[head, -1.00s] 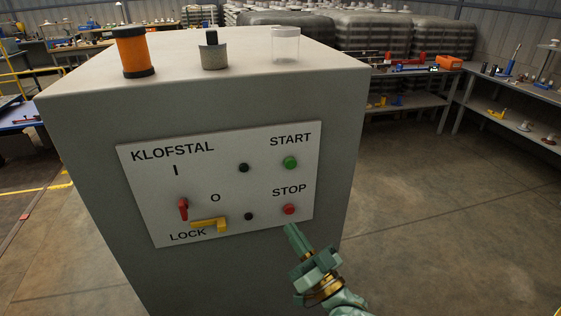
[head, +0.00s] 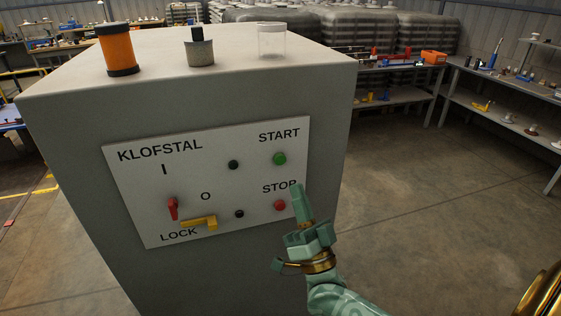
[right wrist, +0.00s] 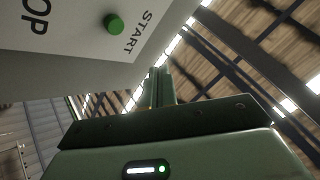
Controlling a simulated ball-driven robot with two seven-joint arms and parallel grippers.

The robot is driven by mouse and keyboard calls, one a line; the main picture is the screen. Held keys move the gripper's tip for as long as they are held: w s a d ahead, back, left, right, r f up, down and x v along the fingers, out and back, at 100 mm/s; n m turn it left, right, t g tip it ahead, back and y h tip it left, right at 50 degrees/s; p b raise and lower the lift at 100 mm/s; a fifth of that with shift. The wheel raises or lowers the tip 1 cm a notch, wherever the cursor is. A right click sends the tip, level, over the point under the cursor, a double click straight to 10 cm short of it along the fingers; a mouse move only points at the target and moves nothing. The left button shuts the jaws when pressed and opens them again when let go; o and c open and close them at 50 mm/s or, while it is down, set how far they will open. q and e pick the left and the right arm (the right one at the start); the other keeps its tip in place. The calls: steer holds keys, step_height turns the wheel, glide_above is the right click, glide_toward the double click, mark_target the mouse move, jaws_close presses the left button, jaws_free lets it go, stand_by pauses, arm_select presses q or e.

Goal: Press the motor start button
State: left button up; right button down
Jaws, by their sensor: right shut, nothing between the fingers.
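The green start button (head: 279,159) sits under the word START on the white control panel (head: 222,180) of a grey cabinet. It also shows in the right wrist view (right wrist: 114,23), at the upper left. The red stop button (head: 280,205) is below it, under the word STOP. My right gripper (head: 299,192) is shut and empty. In the head view its fingertips are just right of the stop button, below and right of the start button, and cover the end of the word STOP. In the right wrist view the shut fingers (right wrist: 161,75) appear apart from the green button. My left gripper is not in view.
The panel also holds a red rotary switch (head: 172,208), a yellow lock lever (head: 199,222) and two black knobs. An orange cylinder (head: 117,50), a grey cylinder (head: 200,48) and a clear jar (head: 271,41) stand on the cabinet (head: 70,90). The floor to the right is clear.

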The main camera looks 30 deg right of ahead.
mark_target(280, 156)
steer(key=shift+w+d+b, duration=0.3)
steer(key=shift+w+b, duration=0.05)
steer(key=shift+w, duration=0.9)
steer(key=shift+w+d+b, duration=0.25)
steer(key=shift+w+b, duration=0.1)
steer(key=shift+w, duration=0.85)
steer(key=shift+w+d+b, duration=0.3)
steer(key=shift+w+b, duration=0.05)
steer(key=shift+w, duration=0.9)
steer(key=shift+w+d, duration=0.1)
steer(key=shift+w, duration=0.3)
steer(key=shift+w+d, duration=0.15)
steer(key=shift+w, duration=0.35)
steer(key=shift+s, duration=0.1)
steer(key=shift+s+a+p, duration=0.25)
steer(key=shift+s+p, duration=0.2)
steer(key=shift+s, duration=0.35)
